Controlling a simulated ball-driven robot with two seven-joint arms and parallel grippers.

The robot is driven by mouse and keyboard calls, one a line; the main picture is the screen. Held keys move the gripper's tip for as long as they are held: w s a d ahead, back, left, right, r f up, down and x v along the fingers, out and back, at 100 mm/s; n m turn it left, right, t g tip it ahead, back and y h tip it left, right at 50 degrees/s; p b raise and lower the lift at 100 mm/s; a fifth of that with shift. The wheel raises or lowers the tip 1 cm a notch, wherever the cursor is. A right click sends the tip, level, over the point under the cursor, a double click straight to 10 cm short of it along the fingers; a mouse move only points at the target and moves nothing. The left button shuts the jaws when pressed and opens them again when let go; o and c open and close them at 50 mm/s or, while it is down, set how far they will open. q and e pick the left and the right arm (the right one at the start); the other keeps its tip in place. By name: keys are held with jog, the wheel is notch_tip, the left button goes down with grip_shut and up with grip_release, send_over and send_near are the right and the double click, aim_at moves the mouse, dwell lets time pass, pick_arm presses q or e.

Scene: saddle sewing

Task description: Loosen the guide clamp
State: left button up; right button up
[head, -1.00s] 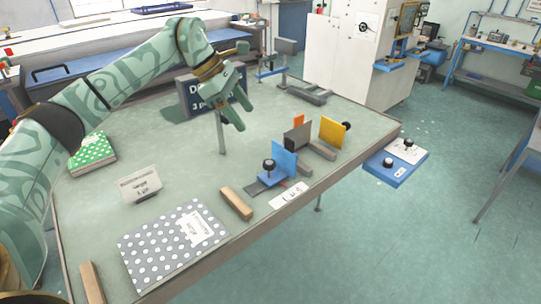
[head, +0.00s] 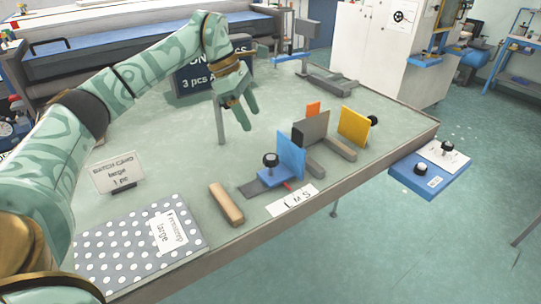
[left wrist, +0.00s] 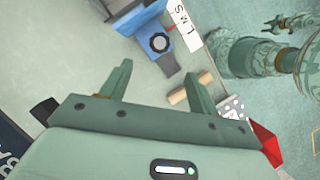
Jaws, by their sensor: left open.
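The blue guide (head: 290,155) stands upright on the table, with a black clamp knob (head: 270,159) on its blue foot, beside a white strip marked L M S (head: 292,201). In the left wrist view the blue guide (left wrist: 137,18) and its knob (left wrist: 160,43) show beyond the fingers. My left gripper (head: 241,113) is open and empty, above the table and behind and left of the knob; its fingers also show in the left wrist view (left wrist: 160,85). My right gripper (left wrist: 277,26) appears small at the upper right of the left wrist view; its jaw state is unclear.
Grey (head: 311,128) and yellow (head: 354,126) plates stand right of the guide. A wooden bar (head: 226,204), a dotted booklet (head: 120,248) and a card (head: 118,173) lie or stand nearer. A blue panel (head: 430,178) sits off the right edge.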

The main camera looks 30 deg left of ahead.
aim_at(271, 157)
pick_arm(q)
jog(key=b+x, duration=0.2)
jog(key=x, duration=1.1)
jog(key=shift+r, duration=0.1)
jog(key=c, duration=1)
